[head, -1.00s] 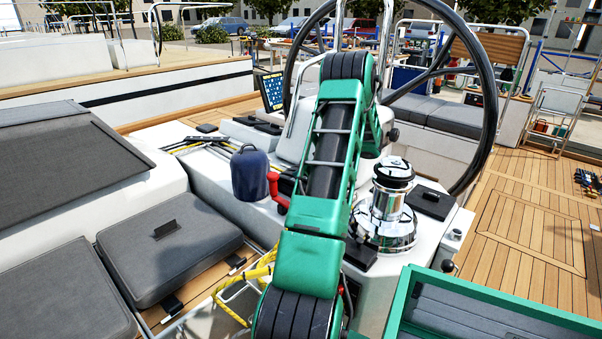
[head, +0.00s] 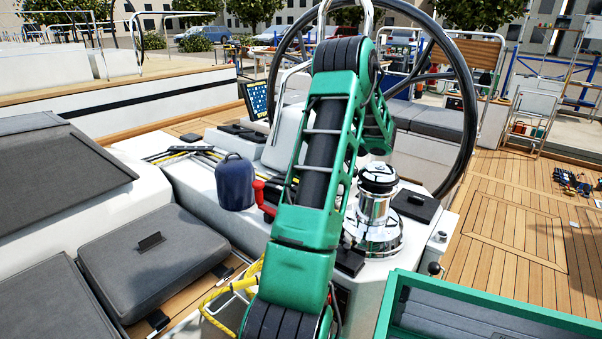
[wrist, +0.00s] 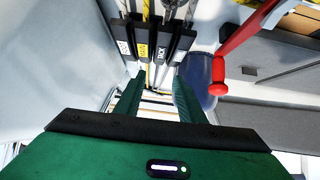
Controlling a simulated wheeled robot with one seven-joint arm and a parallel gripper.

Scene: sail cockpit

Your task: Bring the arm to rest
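My green arm rises through the middle of the head view, bent at a high elbow, and hides part of the console behind it. My gripper (wrist: 160,102) shows in the wrist view as two green fingers standing apart with nothing between them. Past its fingertips are several black rope clutches with labels (wrist: 150,42). In the head view the gripper is hidden behind the arm.
A red handle (wrist: 219,88) lies close to the fingers' right. A chrome winch (head: 374,215) stands right of my arm, with a large steering wheel (head: 471,100) behind. A green-edged box (head: 480,300) is at the lower right. Open teak deck (head: 510,230) lies at the right.

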